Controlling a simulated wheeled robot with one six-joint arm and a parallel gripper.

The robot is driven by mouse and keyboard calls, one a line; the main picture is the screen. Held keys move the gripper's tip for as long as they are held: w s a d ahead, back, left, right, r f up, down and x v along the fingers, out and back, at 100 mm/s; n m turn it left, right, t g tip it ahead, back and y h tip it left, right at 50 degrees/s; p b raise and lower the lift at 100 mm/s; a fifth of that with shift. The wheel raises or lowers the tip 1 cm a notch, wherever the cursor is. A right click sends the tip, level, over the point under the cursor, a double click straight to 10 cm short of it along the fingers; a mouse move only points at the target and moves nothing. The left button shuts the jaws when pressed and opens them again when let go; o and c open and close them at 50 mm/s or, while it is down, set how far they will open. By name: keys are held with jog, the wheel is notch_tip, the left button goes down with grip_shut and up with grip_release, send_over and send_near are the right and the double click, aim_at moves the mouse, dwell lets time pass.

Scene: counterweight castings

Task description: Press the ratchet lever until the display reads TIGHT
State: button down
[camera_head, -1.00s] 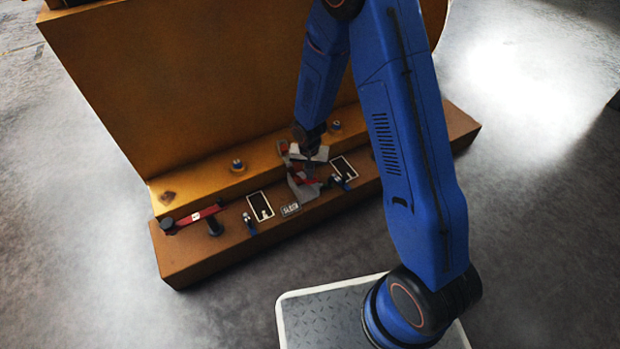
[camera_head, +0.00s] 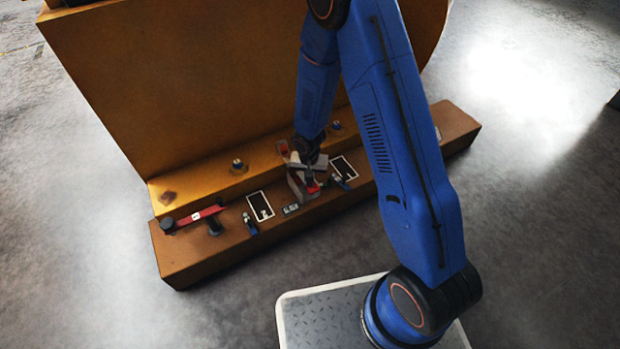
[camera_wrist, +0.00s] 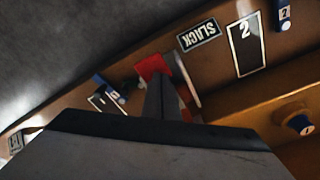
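The display (camera_head: 291,209) is a small dark plate on the front ledge. In the wrist view it reads SLACK (camera_wrist: 198,36), upside down. The ratchet lever stands beside it, partly hidden by my gripper; its red end (camera_wrist: 152,67) shows just beyond my fingertips in the wrist view and as a red patch (camera_head: 313,187) in the head view. My gripper (camera_wrist: 160,82) points down at the lever, its fingers together with nothing visible between them. The fingertips look at or very near the red end; I cannot tell whether they touch it.
A red bar (camera_head: 200,215) with dark ends lies at the ledge's left. White-framed dark panels (camera_head: 260,206) and small blue clips (camera_head: 249,223) flank the lever. A blue-topped knob (camera_head: 238,165) sits on the yellow step. The tall yellow casting (camera_head: 200,80) rises behind.

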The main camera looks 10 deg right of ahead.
jog(key=s, duration=0.2)
jog(key=s+a+r, duration=0.1)
jog(key=shift+w, duration=0.1)
notch_tip(320, 180, up, 17)
jog(key=s, duration=0.1)
jog(key=shift+s+a+r, duration=0.15)
jog(key=shift+s+a, duration=0.1)
jog(key=shift+s, duration=0.1)
dwell(0.7)
dwell(0.7)
